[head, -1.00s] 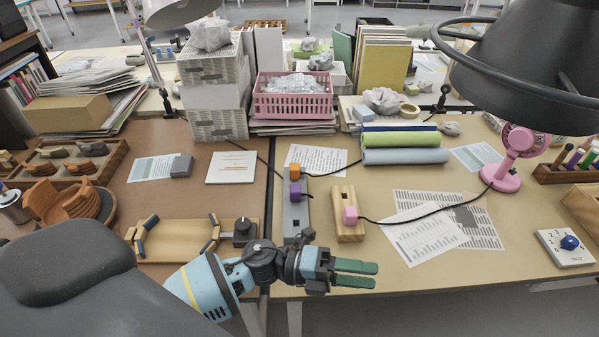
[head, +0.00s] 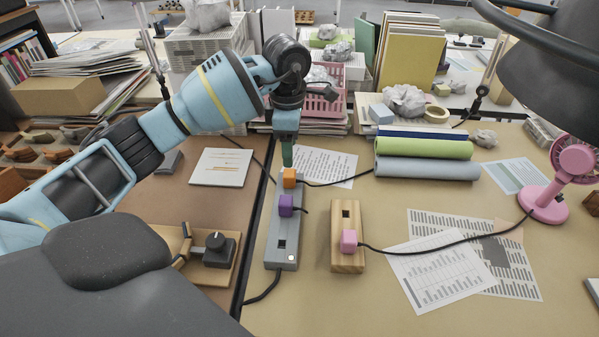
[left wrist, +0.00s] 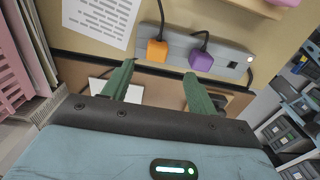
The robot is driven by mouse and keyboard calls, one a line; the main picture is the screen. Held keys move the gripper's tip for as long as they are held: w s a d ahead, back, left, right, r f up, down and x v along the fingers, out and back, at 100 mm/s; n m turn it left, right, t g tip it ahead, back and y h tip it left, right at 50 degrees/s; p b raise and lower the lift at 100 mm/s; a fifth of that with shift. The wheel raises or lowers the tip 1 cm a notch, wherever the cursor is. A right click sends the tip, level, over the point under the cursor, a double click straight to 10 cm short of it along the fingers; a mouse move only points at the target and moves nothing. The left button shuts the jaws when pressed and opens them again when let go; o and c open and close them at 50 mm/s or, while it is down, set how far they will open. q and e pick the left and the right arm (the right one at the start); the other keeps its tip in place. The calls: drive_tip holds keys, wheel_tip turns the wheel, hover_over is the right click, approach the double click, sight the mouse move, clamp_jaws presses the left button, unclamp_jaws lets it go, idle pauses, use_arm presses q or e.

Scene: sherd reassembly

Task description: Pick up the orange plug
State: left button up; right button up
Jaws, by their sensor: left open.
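The orange plug (head: 289,178) sits in the far end of the grey power strip (head: 270,255), with a black cord. It also shows in the left wrist view (left wrist: 157,53). A purple plug (head: 286,205) sits beside it in the same strip, also seen in the left wrist view (left wrist: 201,61). My left gripper (head: 287,158) points down over the orange plug. Its green fingers are open and empty in the left wrist view (left wrist: 158,76), the orange plug showing between and beyond the tips. In the head view the fingers line up with the plug's top; contact cannot be told. My right gripper is out of view.
A wooden socket block (head: 345,257) with a pink plug (head: 348,241) stands right of the strip. A pink crate (head: 325,108) stands behind my gripper. Rolled sheets (head: 425,169) lie at the back right. A pink fan (head: 552,190) stands far right. Black cords cross the table.

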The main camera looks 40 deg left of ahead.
sight(289, 172)
use_arm(q)
drive_tip(key=shift+a+r, duration=0.15)
drive_tip(key=shift+a, duration=0.05)
drive_tip(key=shift+s+f, duration=0.1)
drive_tip(key=shift+f, duration=0.55)
drive_tip(key=shift+d+f, duration=0.1)
drive_tip(key=shift+f, duration=1)
drive_tip(key=f, duration=0.4)
drive_tip(key=shift+w+f, duration=0.2)
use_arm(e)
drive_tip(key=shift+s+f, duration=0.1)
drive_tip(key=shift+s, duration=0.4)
